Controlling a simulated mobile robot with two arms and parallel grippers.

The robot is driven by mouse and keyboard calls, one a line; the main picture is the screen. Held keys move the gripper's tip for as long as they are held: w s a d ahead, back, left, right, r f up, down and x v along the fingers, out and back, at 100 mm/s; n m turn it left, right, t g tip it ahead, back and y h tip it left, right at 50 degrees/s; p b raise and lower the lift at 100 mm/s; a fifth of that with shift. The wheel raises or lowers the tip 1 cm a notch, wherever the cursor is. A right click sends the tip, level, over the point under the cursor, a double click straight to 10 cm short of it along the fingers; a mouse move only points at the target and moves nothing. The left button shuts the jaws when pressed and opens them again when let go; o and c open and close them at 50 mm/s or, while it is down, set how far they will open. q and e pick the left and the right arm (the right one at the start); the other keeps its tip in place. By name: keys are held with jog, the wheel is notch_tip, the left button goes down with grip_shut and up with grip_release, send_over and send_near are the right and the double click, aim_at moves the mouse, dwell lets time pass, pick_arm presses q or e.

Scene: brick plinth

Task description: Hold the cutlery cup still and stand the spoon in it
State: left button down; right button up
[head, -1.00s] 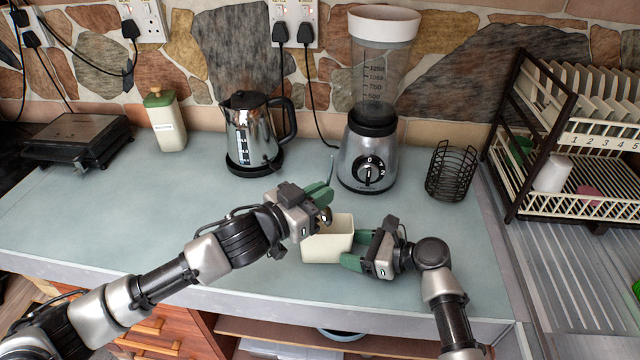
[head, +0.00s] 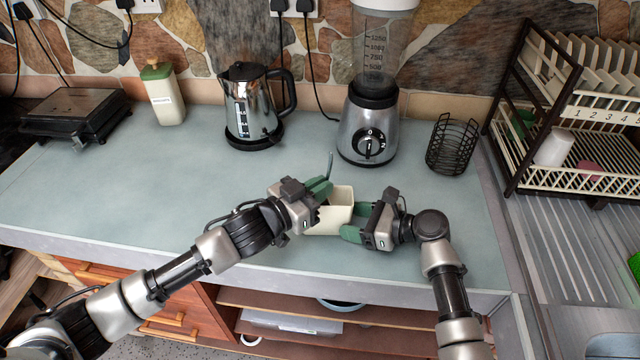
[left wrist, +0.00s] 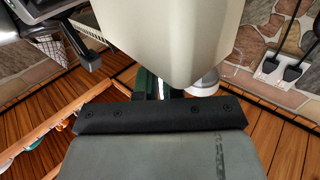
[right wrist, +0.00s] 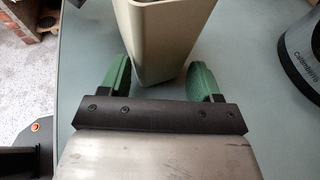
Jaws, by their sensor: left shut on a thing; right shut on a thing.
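The cutlery cup (head: 338,196) is cream, square-sided and upright on the counter, its mouth facing up. My right gripper (head: 352,222) is shut on its right side; in the right wrist view the green fingers (right wrist: 160,82) sit either side of the cup wall (right wrist: 160,40). My left gripper (head: 322,188) is shut on the thin metal spoon (head: 331,164) at the cup's left rim. The spoon's handle points up above the fingers. Its lower end is hidden, so I cannot tell how far it is inside. The cup (left wrist: 170,40) looms large in the left wrist view.
A kettle (head: 246,105), a blender (head: 368,130) and a black wire basket (head: 452,145) stand behind. A dish rack (head: 560,175) is at the right. The counter (head: 120,190) left of the cup is clear.

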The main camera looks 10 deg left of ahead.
pick_arm(q)
jog(key=c, duration=1.2)
grip_release()
jog(key=v, duration=1.2)
pick_arm(e)
jog(key=o, duration=0.8)
